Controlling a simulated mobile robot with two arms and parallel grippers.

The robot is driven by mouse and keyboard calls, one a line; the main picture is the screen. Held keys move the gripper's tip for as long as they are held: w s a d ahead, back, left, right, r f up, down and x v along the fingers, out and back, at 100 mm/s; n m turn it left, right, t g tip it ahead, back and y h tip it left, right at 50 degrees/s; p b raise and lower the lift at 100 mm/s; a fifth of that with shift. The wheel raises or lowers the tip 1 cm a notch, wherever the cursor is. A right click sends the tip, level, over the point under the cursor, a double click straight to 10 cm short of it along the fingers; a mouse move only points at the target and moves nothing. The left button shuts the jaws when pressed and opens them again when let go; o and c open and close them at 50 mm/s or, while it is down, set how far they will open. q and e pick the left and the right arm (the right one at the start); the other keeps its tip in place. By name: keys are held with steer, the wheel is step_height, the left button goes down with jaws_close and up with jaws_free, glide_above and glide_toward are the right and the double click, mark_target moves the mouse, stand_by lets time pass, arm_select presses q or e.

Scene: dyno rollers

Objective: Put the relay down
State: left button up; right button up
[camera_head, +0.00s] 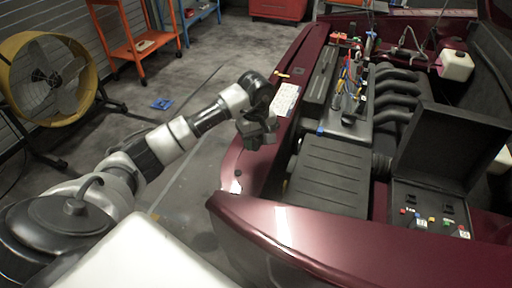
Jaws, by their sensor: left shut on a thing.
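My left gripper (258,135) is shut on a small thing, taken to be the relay. The dark fingers hide most of it and I cannot make out its shape. The gripper hangs over the maroon left edge of the car's engine bay, just below a white label (286,99). An open black box (398,207) with small coloured parts in it and a raised lid (445,150) sits at the lower right of the bay, well apart from the gripper. My right gripper is not in view.
A ribbed black cover (330,170) and the engine with curved black pipes (395,95) fill the bay. A yellow fan (45,80) and an orange cart (140,45) stand on the floor at the left.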

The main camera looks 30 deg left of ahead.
mark_target(256, 149)
arm_select(q)
steer(key=shift+f, duration=1.85)
steer(key=shift+f, duration=0.15)
steer(key=o, duration=1.1)
step_height(256, 149, up, 12)
steer(key=shift+r, duration=0.2)
